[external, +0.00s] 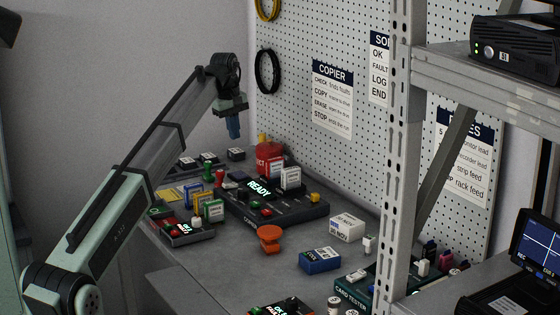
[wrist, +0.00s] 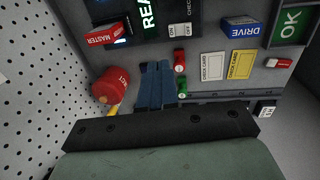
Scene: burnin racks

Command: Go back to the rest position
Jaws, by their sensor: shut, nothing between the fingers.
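My gripper (external: 235,127) hangs above the far end of the bench, pointing down, with its blue fingers together and nothing between them. In the wrist view my gripper (wrist: 156,86) shows over the bench between a red round container (wrist: 112,84) and small red and green pieces. My arm reaches up from the lower left in the external view. The fingers look clear of the bench and of the things below. No marked rest position shows in either view.
The copier unit (external: 285,211) with its lit READY sign stands below my gripper. The red container (external: 270,160) is behind it. An orange piece (external: 269,238), a blue box (external: 320,260) and a white box (external: 346,227) lie nearer. A metal rack post (external: 400,150) stands right; a pegboard (external: 340,60) stands behind.

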